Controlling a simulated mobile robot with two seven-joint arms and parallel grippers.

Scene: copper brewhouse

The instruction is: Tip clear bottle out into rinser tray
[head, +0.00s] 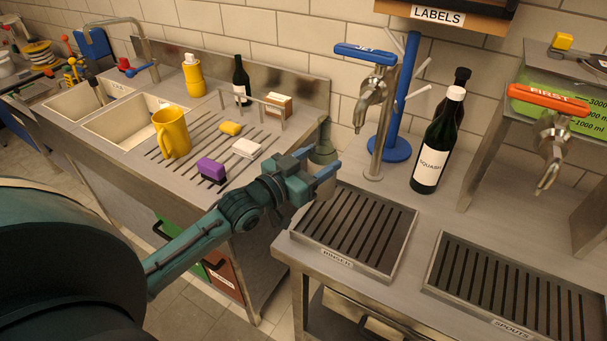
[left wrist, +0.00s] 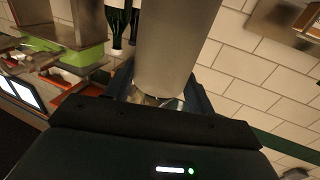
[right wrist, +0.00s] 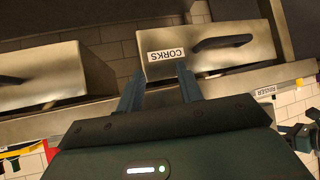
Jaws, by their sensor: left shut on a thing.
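My left gripper (head: 318,176) is shut on the clear bottle (head: 322,152), at the back left corner of the rinser tray (head: 300,238). Only a greyish, see-through part of the bottle shows above the fingers in the head view. The rest is hidden, so its exact tilt and contents cannot be told. In the left wrist view a wide grey cylinder, the bottle (left wrist: 176,45), stands between the fingers (left wrist: 165,98). The rinser tray has dark slots and bears no object. My right gripper (right wrist: 160,88) is open and empty, facing a drawer labelled CORKS (right wrist: 205,45).
A blue-handled tap (head: 372,100) and a blue peg stand (head: 395,148) rise behind the rinser tray. A dark SQUASH bottle (head: 438,145) stands to their right. The spouts tray (head: 430,285) lies front right. A sink counter with a yellow mug (head: 172,132) is left, across a gap.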

